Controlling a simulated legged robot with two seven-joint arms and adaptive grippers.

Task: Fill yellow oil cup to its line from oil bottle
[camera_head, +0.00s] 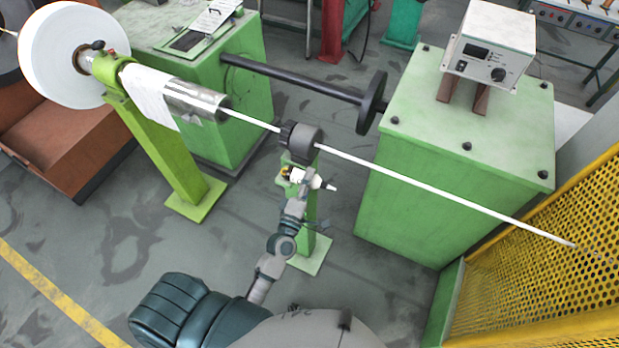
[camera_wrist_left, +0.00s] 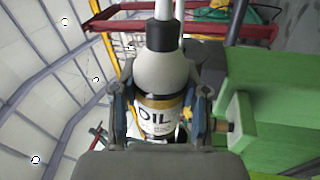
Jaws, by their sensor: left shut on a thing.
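My left gripper (camera_head: 296,194) is shut on the oil bottle (camera_head: 312,179), in front of the green post below the white rod. In the head view the bottle lies tilted, its thin nozzle pointing right and slightly down. The left wrist view shows the white oil bottle (camera_wrist_left: 160,77) between both fingers, with a black collar, a pale spout and an "OIL" label. A small yellow part (camera_wrist_left: 190,122) shows behind the right-hand finger; I cannot tell whether it is the oil cup. The cup's line and oil level cannot be made out. My right gripper is out of view.
The white rod (camera_head: 420,172) runs across through a dark round guide (camera_head: 302,140) on the green post (camera_head: 312,247). A green cabinet (camera_head: 455,190) stands to the right, with a control box (camera_head: 490,48) on top. Yellow mesh (camera_head: 545,265) bounds the right side.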

